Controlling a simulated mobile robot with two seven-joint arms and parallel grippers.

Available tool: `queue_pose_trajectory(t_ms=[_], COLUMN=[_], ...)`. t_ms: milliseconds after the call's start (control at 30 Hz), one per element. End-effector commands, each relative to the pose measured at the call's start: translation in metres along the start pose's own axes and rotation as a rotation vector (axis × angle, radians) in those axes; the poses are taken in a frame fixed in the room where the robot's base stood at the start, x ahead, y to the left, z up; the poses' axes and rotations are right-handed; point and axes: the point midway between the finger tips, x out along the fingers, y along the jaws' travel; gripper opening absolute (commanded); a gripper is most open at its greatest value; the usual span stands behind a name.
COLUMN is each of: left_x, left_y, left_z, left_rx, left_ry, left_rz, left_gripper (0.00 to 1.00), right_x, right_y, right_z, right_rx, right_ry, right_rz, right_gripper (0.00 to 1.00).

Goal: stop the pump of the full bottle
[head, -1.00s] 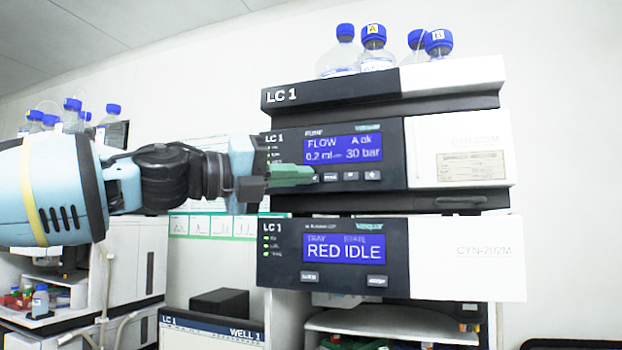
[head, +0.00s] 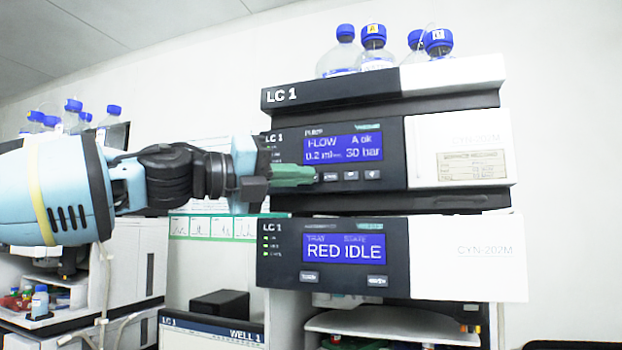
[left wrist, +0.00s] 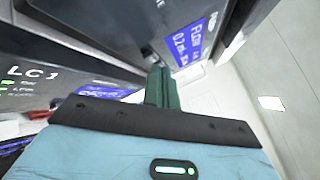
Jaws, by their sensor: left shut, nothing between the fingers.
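The pump module (head: 290,155) of the LC 1 column has a blue screen (head: 343,148) reading FLOW 0.2 ml, A ok, 30 bar. A row of small buttons (head: 350,175) sits under the screen. My left gripper (head: 312,175) is shut and empty, its green fingertips at the left end of that row, covering the leftmost button. In the left wrist view the shut fingers (left wrist: 160,88) reach the dark panel beside the tilted screen (left wrist: 185,45); I cannot tell whether they touch. Bottles with blue caps stand on top, one labelled A (head: 373,38), another B (head: 438,42). My right gripper is not in view.
Below the pump, a second module (head: 290,262) shows RED IDLE, with two buttons. Another stack with blue-capped bottles (head: 73,108) stands at the left. A WELL 1 panel (head: 212,328) and a dark box (head: 220,302) are low in the middle.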

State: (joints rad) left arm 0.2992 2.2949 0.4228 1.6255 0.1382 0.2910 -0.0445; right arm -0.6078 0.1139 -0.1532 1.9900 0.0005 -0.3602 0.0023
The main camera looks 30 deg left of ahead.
Motion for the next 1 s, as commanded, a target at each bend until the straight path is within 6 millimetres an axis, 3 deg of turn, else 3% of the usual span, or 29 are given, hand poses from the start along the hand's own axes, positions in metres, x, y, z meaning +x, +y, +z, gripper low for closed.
queue_pose_trajectory(t_ms=[1000], left_x=[0.0060], left_y=[0.0047], left_z=[0.0044], left_rx=[0.000], left_ry=[0.000], left_rz=[0.001], left_gripper=[0.00], right_x=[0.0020], right_y=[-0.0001], right_z=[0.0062], right_rx=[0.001], right_ry=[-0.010], right_rz=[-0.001], right_gripper=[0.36])
